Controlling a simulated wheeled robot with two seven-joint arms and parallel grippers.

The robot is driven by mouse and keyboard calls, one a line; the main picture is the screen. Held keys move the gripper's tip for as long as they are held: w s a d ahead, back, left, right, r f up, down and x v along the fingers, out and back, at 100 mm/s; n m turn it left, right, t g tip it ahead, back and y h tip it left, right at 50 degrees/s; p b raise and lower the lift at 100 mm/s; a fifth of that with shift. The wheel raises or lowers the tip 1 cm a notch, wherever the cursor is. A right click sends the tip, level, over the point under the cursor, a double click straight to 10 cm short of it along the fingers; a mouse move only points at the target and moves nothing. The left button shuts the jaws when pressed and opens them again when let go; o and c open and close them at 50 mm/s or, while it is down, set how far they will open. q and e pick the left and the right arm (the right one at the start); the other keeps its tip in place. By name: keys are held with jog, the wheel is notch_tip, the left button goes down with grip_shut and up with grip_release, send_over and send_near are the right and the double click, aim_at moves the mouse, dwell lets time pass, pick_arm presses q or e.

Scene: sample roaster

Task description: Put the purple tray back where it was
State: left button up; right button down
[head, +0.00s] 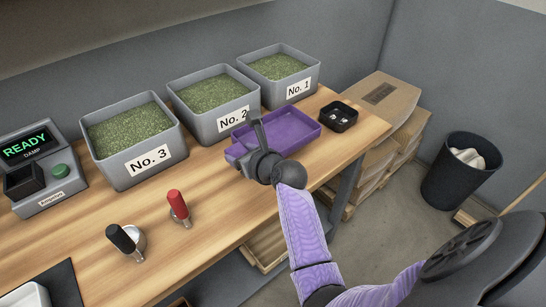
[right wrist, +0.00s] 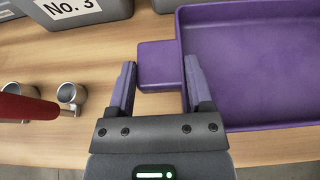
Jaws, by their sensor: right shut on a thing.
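The purple tray (head: 290,131) is at the right part of the wooden counter, in front of the grey bins No. 2 and No. 1. My right gripper (head: 246,146) is at its left end, shut on the tray's small handle block. In the right wrist view the handle block (right wrist: 158,62) sits between the two fingers, and the shallow tray (right wrist: 250,60) extends to the right. The tray looks level and empty. I cannot tell whether it touches the counter. My left gripper is not in view.
Grey bins No. 3 (head: 118,170), No. 2 (head: 204,126) and No. 1 (head: 273,97) hold green beans. A small black dish (head: 338,117) is right of the tray. Red-handled (head: 177,203) and black-handled (head: 122,240) scoops stand left of my gripper. The counter (head: 215,185) between is clear.

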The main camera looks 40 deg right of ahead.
aim_at(246, 186)
pick_arm(q)
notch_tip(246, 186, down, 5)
jog(key=b, duration=0.4)
pick_arm(e)
notch_tip(246, 186, down, 8)
jog(key=shift+r, duration=0.3)
grip_release()
jog(key=shift+f, duration=0.15)
pick_arm(q)
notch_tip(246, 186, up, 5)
jog(key=p, duration=0.5)
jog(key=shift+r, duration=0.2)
pick_arm(e)
jog(key=v, duration=1.2)
